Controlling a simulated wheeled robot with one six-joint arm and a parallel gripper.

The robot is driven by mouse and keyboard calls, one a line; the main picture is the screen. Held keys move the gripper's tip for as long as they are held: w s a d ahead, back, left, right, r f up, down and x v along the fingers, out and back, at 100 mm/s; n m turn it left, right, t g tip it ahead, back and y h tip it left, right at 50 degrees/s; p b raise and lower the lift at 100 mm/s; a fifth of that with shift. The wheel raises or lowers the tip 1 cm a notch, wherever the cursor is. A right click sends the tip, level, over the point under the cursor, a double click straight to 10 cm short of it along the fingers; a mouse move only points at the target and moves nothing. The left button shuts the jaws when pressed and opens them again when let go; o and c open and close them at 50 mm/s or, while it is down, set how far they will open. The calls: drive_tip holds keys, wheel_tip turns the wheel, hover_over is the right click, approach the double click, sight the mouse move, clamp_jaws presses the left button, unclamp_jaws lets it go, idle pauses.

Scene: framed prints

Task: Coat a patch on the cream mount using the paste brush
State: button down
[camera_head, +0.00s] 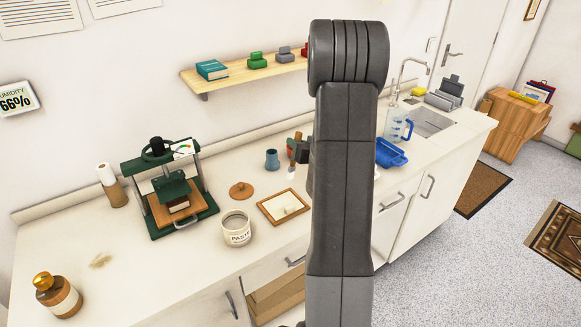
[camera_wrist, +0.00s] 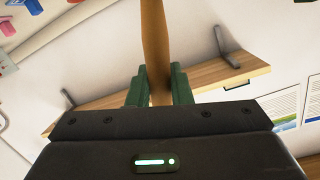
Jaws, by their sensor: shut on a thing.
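My gripper (camera_wrist: 158,88) is shut on the wooden handle of the paste brush (camera_wrist: 153,40) in the wrist view. In the head view the brush (camera_head: 292,170) hangs with its pale bristles down, above the counter, just behind the cream mount (camera_head: 275,207). My arm hides much of the gripper there. The mount lies flat on the counter in a brown wooden edge, with a small pale piece (camera_head: 290,211) on it. The paste pot (camera_head: 237,228), white and labelled, stands open to the left of the mount. I cannot tell whether the bristles carry paste.
A brown lid (camera_head: 241,190) and a blue-grey cup (camera_head: 272,159) stand behind the pot. A green press (camera_head: 170,190) is at left, an amber bottle (camera_head: 58,295) at front left. A blue tray (camera_head: 391,153) lies right of my arm. A wall shelf (camera_head: 240,77) hangs above.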

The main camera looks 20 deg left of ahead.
drive_tip(key=shift+f, duration=0.1)
idle(0.3)
drive_tip(key=b, duration=0.2)
drive_tip(key=shift+s+d+f+t+b, duration=0.15)
drive_tip(key=shift+d+f+t+b, duration=0.1)
drive_tip(key=shift+f+t+b, duration=0.1)
drive_tip(key=b, duration=0.1)
drive_tip(key=d+t+b, duration=0.1)
drive_tip(key=b, duration=0.1)
drive_tip(key=shift+s+f+m, duration=0.1)
drive_tip(key=shift+s+m, duration=0.15)
drive_tip(key=shift+m, duration=0.15)
